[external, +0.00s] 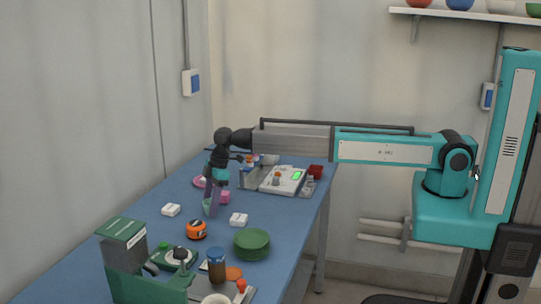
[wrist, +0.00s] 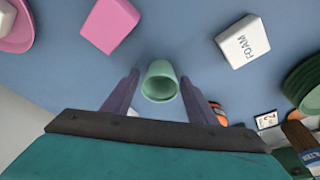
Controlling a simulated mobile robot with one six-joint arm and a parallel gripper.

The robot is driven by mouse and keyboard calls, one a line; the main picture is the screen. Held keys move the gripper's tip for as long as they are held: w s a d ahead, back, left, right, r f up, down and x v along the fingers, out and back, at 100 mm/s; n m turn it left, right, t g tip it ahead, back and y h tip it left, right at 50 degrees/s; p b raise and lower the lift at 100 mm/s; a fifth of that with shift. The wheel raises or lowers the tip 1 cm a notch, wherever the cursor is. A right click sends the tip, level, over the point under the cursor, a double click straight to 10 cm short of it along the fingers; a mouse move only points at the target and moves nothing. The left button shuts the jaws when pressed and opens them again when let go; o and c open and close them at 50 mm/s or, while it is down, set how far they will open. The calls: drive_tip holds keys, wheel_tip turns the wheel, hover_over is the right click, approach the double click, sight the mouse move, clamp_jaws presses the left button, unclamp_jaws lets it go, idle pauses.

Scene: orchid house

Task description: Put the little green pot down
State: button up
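My gripper is above the table's middle in the external view (external: 211,209).
A pink block (wrist: 110,24), a white FOAM block (wrist: 242,42) and an orange tape measure (external: 197,230) are nearby. A round green stack (external: 252,244) stands to the right. Tools and a bottle (external: 216,265) crowd the near end. Some bare blue table (external: 150,238) lies left.

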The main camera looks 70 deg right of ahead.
drive_tip(key=shift+o, duration=0.2)
drive_tip(key=shift+r, duration=0.15)
drive_tip(key=b+v, duration=0.2)
drive_tip(key=v, duration=1)
idle(0.8)
